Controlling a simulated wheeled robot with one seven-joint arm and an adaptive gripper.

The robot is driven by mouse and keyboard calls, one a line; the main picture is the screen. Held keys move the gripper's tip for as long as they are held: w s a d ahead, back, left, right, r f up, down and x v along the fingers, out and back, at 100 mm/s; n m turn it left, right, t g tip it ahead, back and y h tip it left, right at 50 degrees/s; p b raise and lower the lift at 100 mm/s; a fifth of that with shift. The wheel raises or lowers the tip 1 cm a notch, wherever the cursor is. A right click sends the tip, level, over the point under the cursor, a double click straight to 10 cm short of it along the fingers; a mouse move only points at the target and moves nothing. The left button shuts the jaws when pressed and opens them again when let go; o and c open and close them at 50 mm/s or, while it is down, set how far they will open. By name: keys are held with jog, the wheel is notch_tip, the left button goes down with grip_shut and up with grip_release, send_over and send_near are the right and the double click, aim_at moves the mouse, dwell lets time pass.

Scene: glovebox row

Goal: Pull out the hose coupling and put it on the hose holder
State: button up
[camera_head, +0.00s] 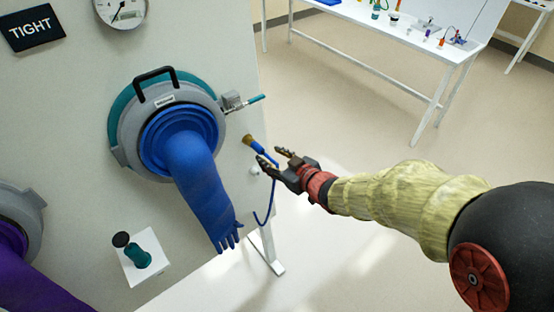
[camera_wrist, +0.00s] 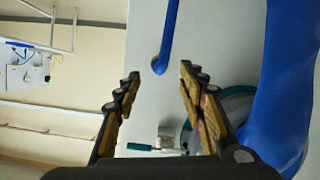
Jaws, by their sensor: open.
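The hose coupling (camera_head: 250,141) is a brass-coloured piece at the right part of the glovebox front, below the valve. A blue hose (camera_head: 272,191) runs from it behind my gripper and hangs in a loop. My gripper (camera_head: 271,156) is open and empty, just right of and below the coupling. In the wrist view the blue hose (camera_wrist: 168,38) comes down to a bend between the open fingertips (camera_wrist: 160,72), not held. A small white knob (camera_head: 255,170) on the panel may be the hose holder; I cannot tell.
A valve with a teal handle (camera_head: 256,99) sticks out above the coupling. A blue glove (camera_head: 203,185) hangs from its port to the left. A small white shelf (camera_head: 131,279) holds a teal item. A white table (camera_head: 400,38) stands far behind; the floor between is clear.

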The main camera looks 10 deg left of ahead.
aim_at(264, 152)
jog(key=b+x, duration=0.1)
jog(key=x, duration=0.4)
jog(key=shift+w+a+f, duration=0.15)
jog(key=shift+w+a, duration=0.1)
jog(key=shift+w, duration=0.05)
jog(key=shift+c, duration=1)
jog(key=c, duration=0.7)
grip_shut()
jog(key=shift+c, duration=0.5)
grip_release()
grip_shut()
